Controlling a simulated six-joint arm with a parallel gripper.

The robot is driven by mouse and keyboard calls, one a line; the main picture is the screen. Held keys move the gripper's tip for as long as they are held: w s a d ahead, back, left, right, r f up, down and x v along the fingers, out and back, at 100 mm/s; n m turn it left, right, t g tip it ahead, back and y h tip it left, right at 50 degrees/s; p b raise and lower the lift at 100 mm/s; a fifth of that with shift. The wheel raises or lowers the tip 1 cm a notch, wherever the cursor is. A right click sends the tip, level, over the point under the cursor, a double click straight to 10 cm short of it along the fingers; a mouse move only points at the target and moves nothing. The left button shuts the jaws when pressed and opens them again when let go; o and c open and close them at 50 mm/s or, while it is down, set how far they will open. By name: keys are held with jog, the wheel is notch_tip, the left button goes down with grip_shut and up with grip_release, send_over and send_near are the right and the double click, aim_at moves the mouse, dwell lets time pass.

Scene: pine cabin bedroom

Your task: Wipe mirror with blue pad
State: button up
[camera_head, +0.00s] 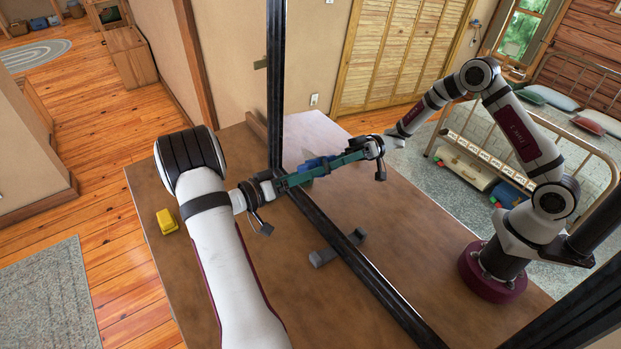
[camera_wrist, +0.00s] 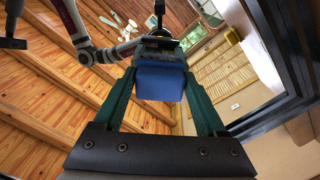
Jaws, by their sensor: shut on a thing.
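The mirror is a tall pane in a dark frame (camera_head: 275,85) standing on the brown table (camera_head: 200,285). My gripper (camera_head: 308,170) reaches from the left to the mirror's face, its green fingers shut on the blue pad (camera_head: 313,164). In the wrist view the pad (camera_wrist: 160,82) sits between the two green fingers, in front of the mirror. The pad is at or very near the glass; I cannot tell if it touches. The arm at the right is my reflection. A pale patch (camera_head: 308,135) shows on the glass, perhaps a smear or a sheen.
A yellow block (camera_head: 168,221) lies on the table at the left. A grey block (camera_head: 323,257) sits against the mirror's bottom rail (camera_head: 365,268). The frame's side edge (camera_wrist: 272,55) is close at the right in the wrist view. The table's front left is clear.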

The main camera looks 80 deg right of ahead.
aim_at(307, 161)
jog(key=shift+w+d, duration=2.1)
jog(key=shift+d, duration=0.25)
jog(key=shift+w+d+r, duration=0.15)
jog(key=shift+d, duration=0.05)
jog(key=shift+r, duration=0.25)
jog(key=shift+s+a, duration=0.2)
jog(key=shift+a, duration=0.1)
jog(key=shift+s+a, duration=1.05)
jog(key=shift+a, duration=0.15)
jog(key=shift+s+a, duration=1.3)
jog(key=shift+s, duration=0.15)
jog(key=shift+s+a, duration=1.25)
jog(key=shift+s, duration=0.2)
jog(key=shift+w+d, duration=1.2)
jog(key=shift+w, duration=0.3)
jog(key=shift+w+d, duration=1.3)
jog(key=shift+d, duration=0.15)
jog(key=shift+w+d, duration=1.3)
jog(key=shift+d, duration=0.15)
